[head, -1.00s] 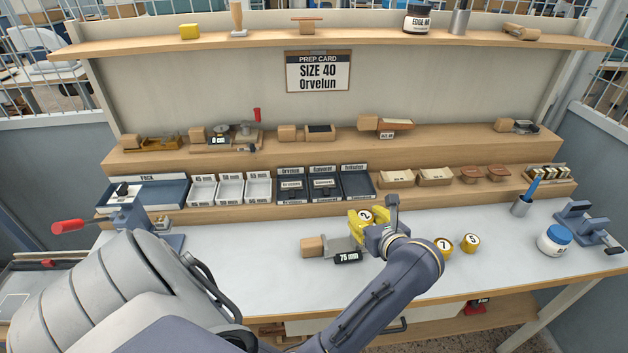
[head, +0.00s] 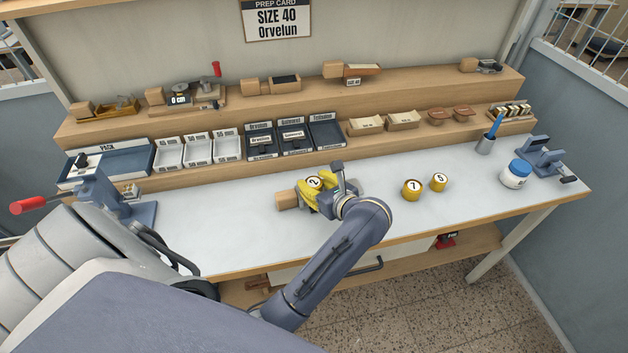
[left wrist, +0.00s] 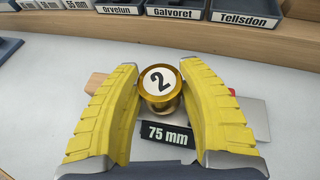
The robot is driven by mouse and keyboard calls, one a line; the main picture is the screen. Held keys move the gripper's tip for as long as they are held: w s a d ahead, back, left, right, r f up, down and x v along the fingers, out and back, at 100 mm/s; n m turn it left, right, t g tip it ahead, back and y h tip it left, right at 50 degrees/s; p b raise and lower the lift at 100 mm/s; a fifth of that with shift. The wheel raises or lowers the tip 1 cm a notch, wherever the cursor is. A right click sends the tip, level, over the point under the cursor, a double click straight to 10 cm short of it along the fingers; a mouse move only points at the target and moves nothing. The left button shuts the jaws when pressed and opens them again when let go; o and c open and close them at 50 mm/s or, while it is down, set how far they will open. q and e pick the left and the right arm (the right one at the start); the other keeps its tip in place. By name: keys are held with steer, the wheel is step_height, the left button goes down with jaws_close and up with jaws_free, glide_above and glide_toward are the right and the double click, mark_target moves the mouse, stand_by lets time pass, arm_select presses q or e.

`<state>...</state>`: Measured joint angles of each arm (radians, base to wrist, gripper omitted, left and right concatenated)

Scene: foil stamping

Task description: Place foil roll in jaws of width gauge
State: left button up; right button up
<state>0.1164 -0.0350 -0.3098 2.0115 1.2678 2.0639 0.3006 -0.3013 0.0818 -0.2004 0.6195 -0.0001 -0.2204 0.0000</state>
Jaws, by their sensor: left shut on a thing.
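The gold foil roll marked 2 (head: 314,183) is between the yellow fingers of my left gripper (head: 322,194), which is shut on it; the roll also shows in the left wrist view (left wrist: 160,86), with its numbered end up. The width gauge has a wooden block handle (head: 286,200) at its left, and a black 75 mm label (left wrist: 168,135) shows in the left wrist view. The roll and fingers are over the gauge and hide most of it in the head view. Whether the roll touches the gauge jaws I cannot tell. My right gripper is not in view.
Two more gold rolls, marked 7 (head: 412,189) and 5 (head: 438,181), stand to the right on the bench (head: 460,210). A white jar with a blue lid (head: 515,174) is further right. Trays (head: 262,143) line the step behind. A red-handled press (head: 95,190) stands left.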

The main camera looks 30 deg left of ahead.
mark_target(317, 186)
arm_select(q)
steer(key=shift+f, duration=0.35)
steer(key=shift+s+d+f, duration=0.1)
steer(key=shift+s+f, duration=0.1)
steer(key=shift+f, duration=0.35)
steer(key=o, duration=1.2)
steer(key=shift+c, duration=0.2)
steer(key=shift+r, duration=0.45)
steer(key=v, duration=0.2)
steer(key=shift+d+r, duration=0.2)
steer(key=shift+r, duration=0.1)
steer(key=shift+s+d+r, duration=0.2)
steer(key=shift+d+r, duration=0.3)
steer(key=shift+d, duration=0.05)
